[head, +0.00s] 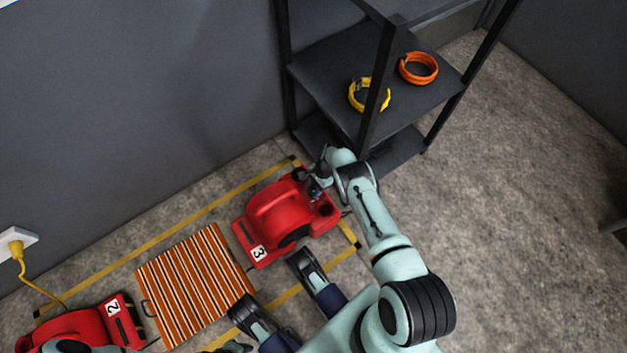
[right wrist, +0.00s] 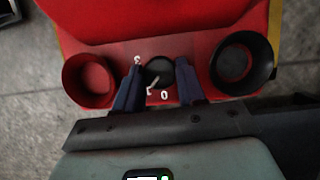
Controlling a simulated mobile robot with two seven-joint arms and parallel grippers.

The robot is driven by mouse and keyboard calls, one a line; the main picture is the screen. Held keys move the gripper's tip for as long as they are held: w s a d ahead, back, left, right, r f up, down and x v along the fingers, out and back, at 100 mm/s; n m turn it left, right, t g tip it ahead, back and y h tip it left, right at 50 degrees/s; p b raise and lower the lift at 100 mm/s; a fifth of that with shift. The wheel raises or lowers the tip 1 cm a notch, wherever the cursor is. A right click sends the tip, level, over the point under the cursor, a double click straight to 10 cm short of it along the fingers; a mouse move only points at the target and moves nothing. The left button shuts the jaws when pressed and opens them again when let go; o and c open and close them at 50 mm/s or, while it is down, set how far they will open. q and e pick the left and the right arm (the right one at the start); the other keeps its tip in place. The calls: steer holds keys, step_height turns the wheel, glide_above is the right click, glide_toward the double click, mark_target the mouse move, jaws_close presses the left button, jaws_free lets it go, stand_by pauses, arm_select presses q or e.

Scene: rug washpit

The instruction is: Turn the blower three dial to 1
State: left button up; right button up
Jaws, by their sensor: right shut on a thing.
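The blower marked 3 (head: 282,215) is a red machine standing on the floor in the middle of the head view. My right gripper (head: 314,184) reaches down over the panel at its upper right end. In the right wrist view the blower's red panel carries a small round black dial (right wrist: 160,71) with a white pointer line toward the lower left. White marks, among them a 0 below, stand around the dial. My right gripper (right wrist: 159,76) has one dark finger on each side of the dial and is shut on it. The fingers hide part of the panel. My left gripper's fingers do not show.
Two round sockets, red-lined (right wrist: 90,79) and black (right wrist: 244,63), flank the dial. A striped rug (head: 196,284) lies beside the blower, with blower 2 (head: 75,328) beyond. A black shelf (head: 335,62) holds yellow (head: 369,96) and orange (head: 418,68) coils. Floor at right is clear.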

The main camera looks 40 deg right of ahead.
steer(key=shift+n, duration=0.3)
steer(key=o, duration=0.8)
steer(key=shift+c, duration=0.2)
